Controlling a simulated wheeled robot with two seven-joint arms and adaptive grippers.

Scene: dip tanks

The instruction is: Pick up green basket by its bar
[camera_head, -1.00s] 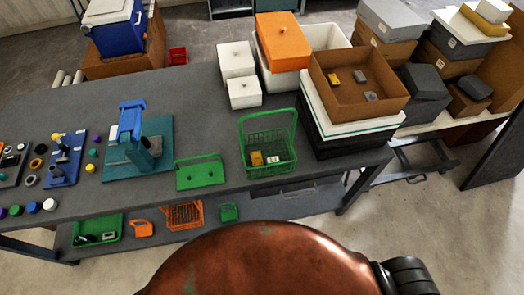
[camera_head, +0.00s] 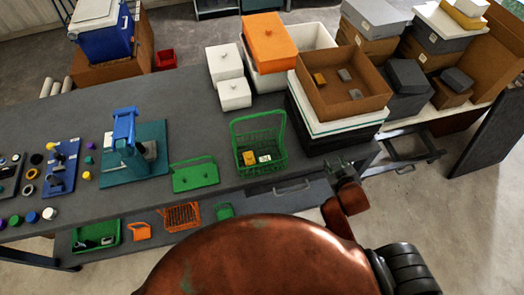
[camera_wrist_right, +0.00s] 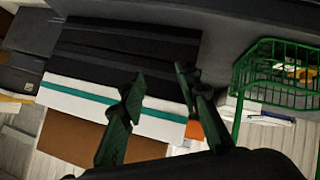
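The green wire basket (camera_head: 271,140) stands upright on the grey table, with its bar raised above it. A small yellow item and a small white item lie inside. My right gripper (camera_head: 338,168) is just off the table's front edge, to the right of the basket and apart from it. In the right wrist view its two dark fingers (camera_wrist_right: 160,90) are spread with nothing between them. The basket (camera_wrist_right: 272,91) shows at the right of that view, partly cut off. My left gripper is in neither view.
A dark and white stack (camera_head: 302,107) with an open brown box (camera_head: 325,98) stands right of the basket. White boxes (camera_head: 234,94) stand behind. A lower shelf holds green and orange containers.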

